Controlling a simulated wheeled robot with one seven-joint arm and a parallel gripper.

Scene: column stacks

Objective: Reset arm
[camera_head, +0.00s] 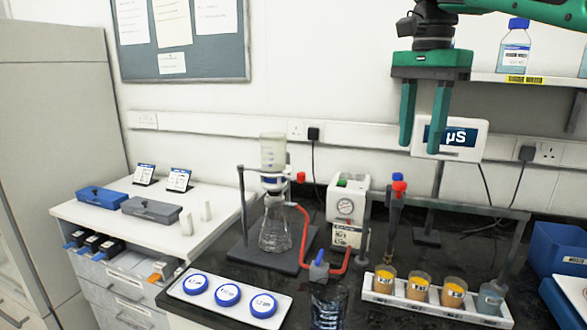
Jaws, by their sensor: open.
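My gripper (423,118) hangs from my green arm at the upper right, its two green fingers pointing down. The fingers stand apart with nothing between them. It is in front of the white display marked µS (462,138) and hides part of its left side. It looks high above the dark bench top and touches nothing that I can see.
Below stand a rack (432,306) with several orange-topped columns, a flask (275,228) on a stand, a small pump (348,200) and a tray of blue-rimmed discs (228,295). Blue bins (560,248) are at the right. A shelf (535,82) with bottles is beside my arm.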

